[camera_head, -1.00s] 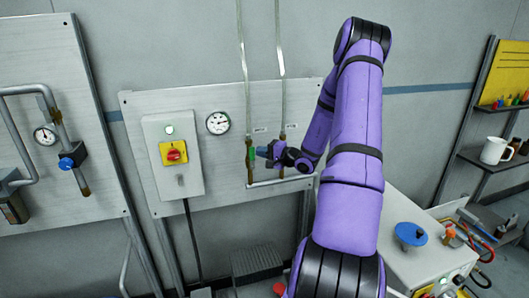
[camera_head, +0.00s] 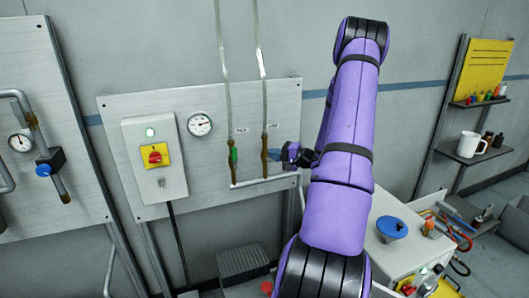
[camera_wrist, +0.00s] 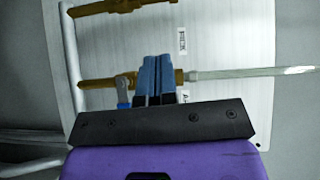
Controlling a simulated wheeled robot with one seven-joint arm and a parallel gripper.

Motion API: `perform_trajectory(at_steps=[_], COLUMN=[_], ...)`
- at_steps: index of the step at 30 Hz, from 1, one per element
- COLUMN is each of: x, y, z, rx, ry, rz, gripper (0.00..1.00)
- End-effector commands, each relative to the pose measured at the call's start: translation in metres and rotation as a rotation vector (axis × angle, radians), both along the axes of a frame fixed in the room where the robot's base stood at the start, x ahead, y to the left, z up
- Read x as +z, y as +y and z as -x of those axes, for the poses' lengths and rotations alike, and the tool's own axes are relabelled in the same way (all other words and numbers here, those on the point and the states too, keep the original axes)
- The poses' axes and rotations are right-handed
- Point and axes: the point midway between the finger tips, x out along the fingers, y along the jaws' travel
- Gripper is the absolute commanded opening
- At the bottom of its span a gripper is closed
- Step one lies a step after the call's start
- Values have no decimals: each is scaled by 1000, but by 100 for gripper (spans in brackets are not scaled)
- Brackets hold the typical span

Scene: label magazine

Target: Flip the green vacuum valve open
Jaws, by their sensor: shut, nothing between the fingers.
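The green valve handle (camera_head: 234,155) sits on the left vertical pipe of the wall panel, lying roughly along the pipe. No green shows in the wrist view, where a brass valve body (camera_wrist: 112,7) is cut by the top edge. A second brass valve (camera_head: 265,148) is on the right pipe; it also shows in the wrist view (camera_wrist: 105,83), with a small blue-grey lever (camera_wrist: 123,88). My gripper (camera_head: 276,154) is shut and empty, right of the green handle and close to the second valve. Its blue fingers (camera_wrist: 153,78) overlap that valve in the wrist view; contact cannot be told.
A control box (camera_head: 154,160) with a red-yellow switch and a pressure gauge (camera_head: 200,124) are on the panel's left. A white pipe (camera_head: 262,181) runs below the valves.

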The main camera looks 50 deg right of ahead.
Motion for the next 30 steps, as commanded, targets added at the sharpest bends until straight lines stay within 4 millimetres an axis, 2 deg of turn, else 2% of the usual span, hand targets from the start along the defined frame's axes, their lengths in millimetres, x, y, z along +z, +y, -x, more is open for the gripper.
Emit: perform_trajectory(at_steps=[3,9,26,30], x=[0,0,0,12], y=[-3,-5,-4,11], z=[11,18,17,8], rx=[-1,0,1,52], ry=[0,0,0,16], rz=[0,0,1,12], gripper=[0,0,0,0])
